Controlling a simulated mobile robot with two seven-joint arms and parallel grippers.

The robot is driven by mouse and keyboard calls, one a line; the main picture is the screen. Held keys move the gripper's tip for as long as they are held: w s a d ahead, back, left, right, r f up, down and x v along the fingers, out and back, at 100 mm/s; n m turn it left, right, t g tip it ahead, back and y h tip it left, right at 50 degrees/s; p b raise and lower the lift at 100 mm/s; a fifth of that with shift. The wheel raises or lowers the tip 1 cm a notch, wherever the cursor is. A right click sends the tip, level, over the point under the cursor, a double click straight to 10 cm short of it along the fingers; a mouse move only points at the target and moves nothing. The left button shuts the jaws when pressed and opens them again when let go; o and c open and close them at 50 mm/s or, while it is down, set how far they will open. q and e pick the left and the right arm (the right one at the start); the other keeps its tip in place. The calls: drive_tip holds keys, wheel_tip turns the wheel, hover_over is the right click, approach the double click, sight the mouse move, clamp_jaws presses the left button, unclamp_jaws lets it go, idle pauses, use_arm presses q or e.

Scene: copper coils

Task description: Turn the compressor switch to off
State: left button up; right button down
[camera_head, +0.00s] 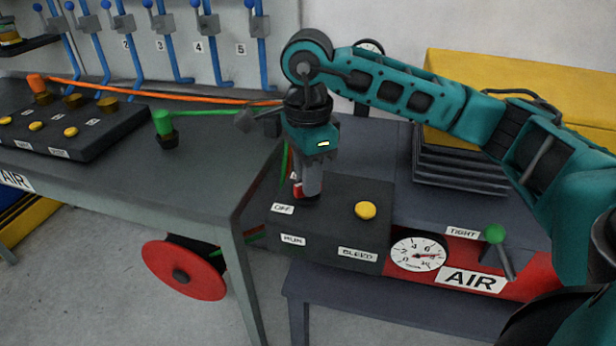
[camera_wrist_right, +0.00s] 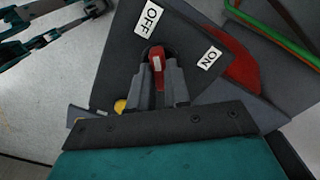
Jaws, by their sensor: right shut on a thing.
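The compressor switch is a small red knob with a white mark; it shows in the right wrist view (camera_wrist_right: 156,62) between the fingers of my right gripper. Its marked end points up in that view, nearer the direction of the OFF label (camera_wrist_right: 150,20) than the ON label (camera_wrist_right: 210,58). My right gripper (camera_head: 308,193) comes down from above onto the dark control box (camera_head: 325,215) and is shut on the knob. In the head view the fingers hide most of the knob. My left gripper is not clearly in view.
A yellow button (camera_head: 365,210) sits on the box, right of my gripper. A pressure gauge (camera_head: 418,254) and a green-tipped lever (camera_head: 494,234) are on the red AIR tank (camera_head: 530,278). A grey bench (camera_head: 200,172) and red hose reel (camera_head: 183,273) stand left.

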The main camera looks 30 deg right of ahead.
idle(0.4)
drive_tip(key=c, duration=1.1)
unclamp_jaws()
use_arm(q)
drive_tip(key=p, duration=0.1)
drive_tip(key=a+p, duration=0.1)
drive_tip(key=shift+s+a+r+p, duration=0.15)
drive_tip(key=shift+s+r+p, duration=0.15)
drive_tip(key=shift+r+p, duration=0.1)
use_arm(e)
wheel_tip(320, 180, up, 13)
use_arm(q)
drive_tip(key=shift+r, duration=0.1)
